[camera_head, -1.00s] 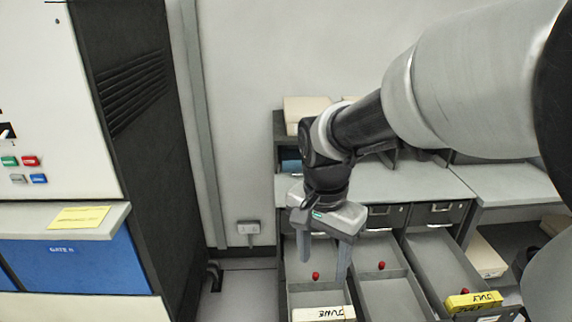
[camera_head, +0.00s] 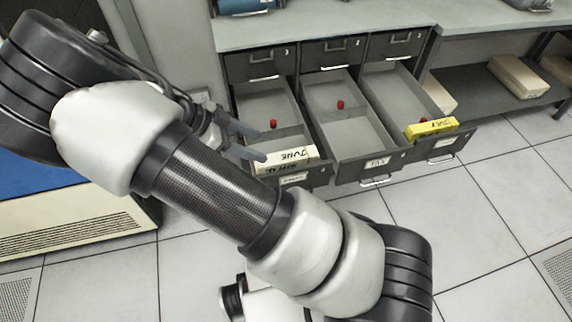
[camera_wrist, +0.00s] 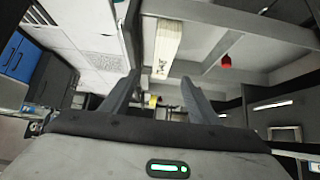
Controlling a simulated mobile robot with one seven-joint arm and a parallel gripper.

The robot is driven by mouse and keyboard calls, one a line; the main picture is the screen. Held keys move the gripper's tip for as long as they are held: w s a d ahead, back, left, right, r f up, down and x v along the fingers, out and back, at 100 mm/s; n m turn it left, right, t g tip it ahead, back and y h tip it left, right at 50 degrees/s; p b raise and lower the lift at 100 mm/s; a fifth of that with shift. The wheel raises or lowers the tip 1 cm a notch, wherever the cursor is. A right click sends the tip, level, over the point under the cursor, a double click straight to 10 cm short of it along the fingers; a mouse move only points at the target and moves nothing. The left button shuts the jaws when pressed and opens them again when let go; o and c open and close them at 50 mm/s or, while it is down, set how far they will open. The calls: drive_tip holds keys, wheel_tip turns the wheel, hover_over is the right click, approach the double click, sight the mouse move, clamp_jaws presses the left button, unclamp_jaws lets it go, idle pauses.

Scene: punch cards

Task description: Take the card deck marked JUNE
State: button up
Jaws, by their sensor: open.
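The cream card deck marked JUNE (camera_head: 287,157) lies at the front of the left open drawer (camera_head: 262,101). A long cream deck (camera_wrist: 167,46), apparently the same one, shows at the top of the wrist view beyond my fingertips. My gripper (camera_head: 263,146) is open and empty, at the left side of that drawer, with its fingers pointing towards the deck's left end. In the wrist view both fingers of my gripper (camera_wrist: 160,76) stand apart. Whether a fingertip touches the deck I cannot tell. My arm hides part of the drawer's left side.
A yellow deck marked JULY (camera_head: 431,127) sits at the front of the right open drawer (camera_head: 392,88). The middle open drawer (camera_head: 345,130) holds a red knob (camera_head: 340,104) and no visible deck. A desk top (camera_head: 300,28) lies above the drawers. The tiled floor in front is clear.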

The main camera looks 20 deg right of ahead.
sight(286, 156)
drive_tip(key=b+x, duration=0.1)
drive_tip(key=x, duration=0.6)
drive_tip(key=shift+d+f, duration=0.3)
drive_tip(key=shift+f, duration=0.05)
drive_tip(key=x, duration=0.2)
drive_tip(key=b+x, duration=0.1)
drive_tip(key=x, duration=0.2)
drive_tip(key=shift+w, duration=0.25)
clamp_jaws()
